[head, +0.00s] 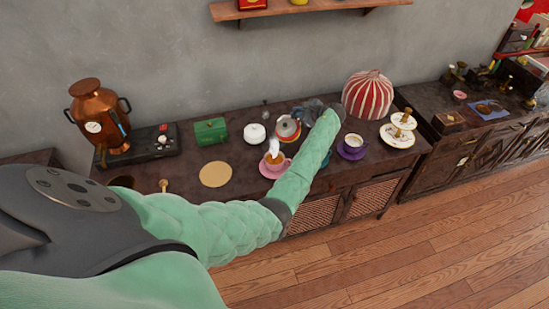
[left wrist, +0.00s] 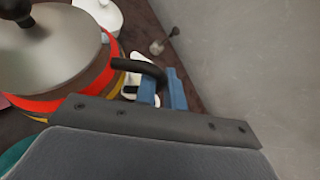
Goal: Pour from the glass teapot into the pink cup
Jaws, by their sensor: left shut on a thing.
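The teapot (head: 288,129), with a grey lid and a red-orange band, is at the middle of the cabinet top, behind the pink cup. In the left wrist view the teapot (left wrist: 62,103) shows its silver lid, black knob and dark handle. My left gripper (left wrist: 160,93) is shut on that handle; its blue fingers show. In the head view my arm partly hides the hand. The pink cup (head: 268,165) has amber-brown contents. A white wispy shape (head: 274,147) stands above it; I cannot tell whether it is steam. My right gripper is not in view.
A pink saucer (head: 267,173) is under the cup. A purple cup and saucer (head: 351,154), a red-striped cosy (head: 368,95) and plates (head: 397,137) stand right.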

